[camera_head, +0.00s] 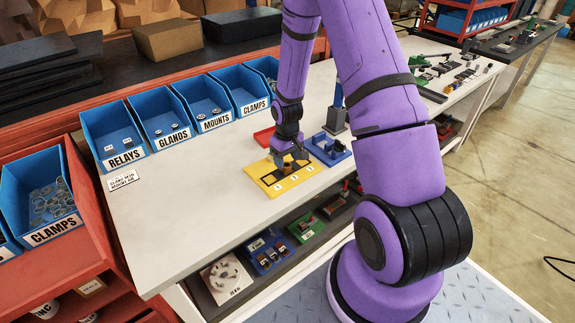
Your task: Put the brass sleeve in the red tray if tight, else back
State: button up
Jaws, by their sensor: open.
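My gripper (290,158) is open and low over the yellow fixture (262,169), which has dark recesses and white labels 1, 2 and 3 along its front. A small brown-orange spot (268,179) shows in the fixture's dark area at the left; it is too small to tell whether it is the brass sleeve. My gripper hides part of the fixture's back right side, and I cannot tell whether anything stands between its fingers.
A blue tray (340,157) with dark parts sits just right of the fixture. Blue bins (133,158) labelled relays, glands, mounts and clamps line the back edge. A dark stand (336,121) rises behind the blue tray. The white bench (180,215) is clear at left.

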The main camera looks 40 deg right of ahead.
jog(key=s+a+r+t, duration=0.1)
jog(key=s+a+r, duration=0.1)
jog(key=r, duration=0.8)
jog(key=s+a+r+t, duration=0.1)
jog(key=s+a+r, duration=0.2)
jog(key=r, duration=0.7)
jog(key=s+a+r, duration=0.2)
jog(key=r, duration=0.9)
jog(key=s+a+r+t, duration=0.1)
jog(key=s+a+r, duration=0.2)
jog(key=s, duration=0.6)
jog(key=s+a+r+t, duration=0.2)
jog(key=s+a+r, duration=0.1)
jog(key=s+r, duration=0.4)
jog(key=shift+s+r, duration=0.3)
jog(key=shift+s, duration=1.1)
